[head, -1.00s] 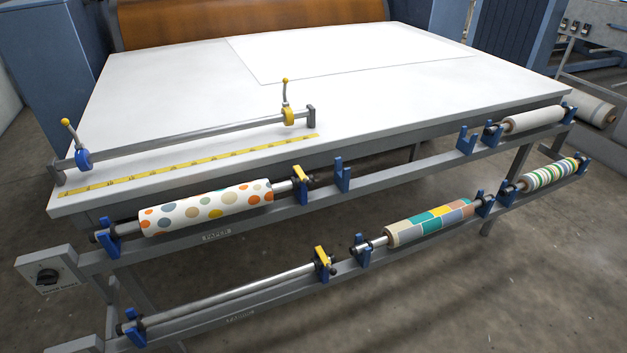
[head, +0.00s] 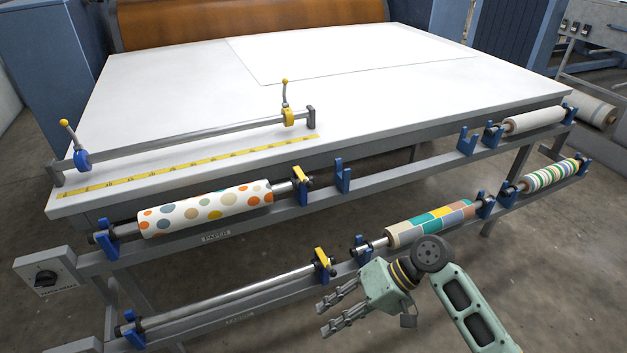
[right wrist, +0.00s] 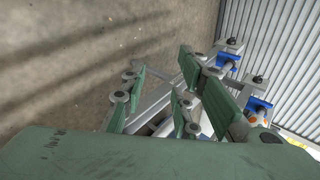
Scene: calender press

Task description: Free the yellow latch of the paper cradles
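Another yellow latch (head: 299,175) sits on the upper rail, at the right end of a dotted roll (head: 205,208). My right gripper (head: 322,318) is in front of the lower rail, below and near the lower latch. Its fingers are apart and empty, pointing left. They also show in the right wrist view (right wrist: 160,88), with blue cradle parts (right wrist: 258,105) beyond. My left gripper is not in view.
A patchwork roll (head: 432,222) lies in cradles just behind my right wrist. A striped roll (head: 550,175) and a white roll (head: 535,120) lie further right. A white table (head: 200,90) stands behind the rails. The floor in front is clear.

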